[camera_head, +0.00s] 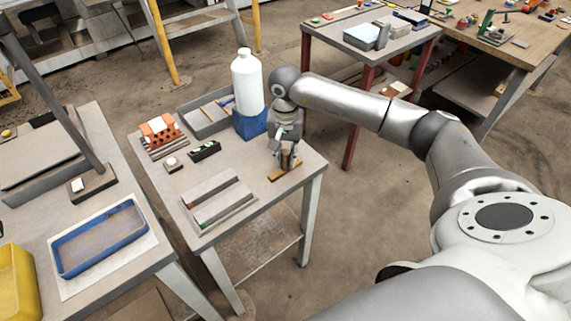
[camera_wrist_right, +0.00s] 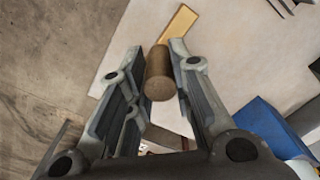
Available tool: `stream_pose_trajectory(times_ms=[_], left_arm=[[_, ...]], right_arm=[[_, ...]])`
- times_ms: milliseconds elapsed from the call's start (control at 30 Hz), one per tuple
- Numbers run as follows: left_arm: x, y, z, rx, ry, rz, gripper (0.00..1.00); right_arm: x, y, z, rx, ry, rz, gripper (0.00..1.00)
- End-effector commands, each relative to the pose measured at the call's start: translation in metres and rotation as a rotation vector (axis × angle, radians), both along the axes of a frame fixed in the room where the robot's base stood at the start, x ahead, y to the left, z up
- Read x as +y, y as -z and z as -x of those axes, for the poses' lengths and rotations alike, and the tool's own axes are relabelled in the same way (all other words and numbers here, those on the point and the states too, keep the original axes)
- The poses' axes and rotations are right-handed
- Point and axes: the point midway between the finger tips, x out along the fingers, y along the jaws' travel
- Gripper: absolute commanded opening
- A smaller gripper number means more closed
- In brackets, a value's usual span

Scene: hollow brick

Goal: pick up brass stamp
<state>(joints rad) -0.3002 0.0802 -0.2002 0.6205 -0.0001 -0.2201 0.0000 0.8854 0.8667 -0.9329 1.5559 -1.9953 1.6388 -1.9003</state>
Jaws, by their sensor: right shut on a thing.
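The brass stamp (camera_head: 289,159), a brownish cylinder, stands near the right edge of the small grey table (camera_head: 253,193). My right gripper (camera_head: 287,150) reaches down over it and is shut on it. In the right wrist view, the stamp (camera_wrist_right: 159,82) sits between the two fingers of my right gripper (camera_wrist_right: 159,66). A flat yellow-brass strip (camera_head: 284,171) lies on the table by the stamp's foot and shows in the wrist view (camera_wrist_right: 182,52). Whether the stamp touches the strip or table is unclear. My left gripper is not in view.
A white bottle (camera_head: 247,82) on a blue block (camera_head: 251,124) stands close behind my right gripper. An orange hollow brick (camera_head: 160,130), a grey tray (camera_head: 200,126), a small dark box (camera_head: 204,151) and grey bars (camera_head: 217,197) are left of it. The table's right edge is close.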

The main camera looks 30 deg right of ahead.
Motion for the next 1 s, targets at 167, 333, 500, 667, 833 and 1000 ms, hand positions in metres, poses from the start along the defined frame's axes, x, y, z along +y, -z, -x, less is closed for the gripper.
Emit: stream_pose_trajectory(times_ms=[167,333,500,667,833,1000], left_arm=[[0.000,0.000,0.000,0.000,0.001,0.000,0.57],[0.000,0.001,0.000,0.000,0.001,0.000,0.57],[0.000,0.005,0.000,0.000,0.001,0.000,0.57],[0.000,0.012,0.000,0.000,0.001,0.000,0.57],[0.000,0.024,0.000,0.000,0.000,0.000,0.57],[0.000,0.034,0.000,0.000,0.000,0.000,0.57]], right_arm=[[0.000,-0.001,0.000,-0.001,0.000,0.000,0.00],[0.000,-0.007,-0.001,-0.003,0.001,0.000,0.00],[-0.001,-0.027,-0.002,-0.006,0.002,-0.001,0.00],[-0.010,-0.055,0.019,-0.005,0.002,0.003,0.00],[-0.024,-0.093,0.053,-0.005,0.002,0.005,0.00],[-0.038,-0.109,0.091,-0.003,0.003,0.004,0.00]])
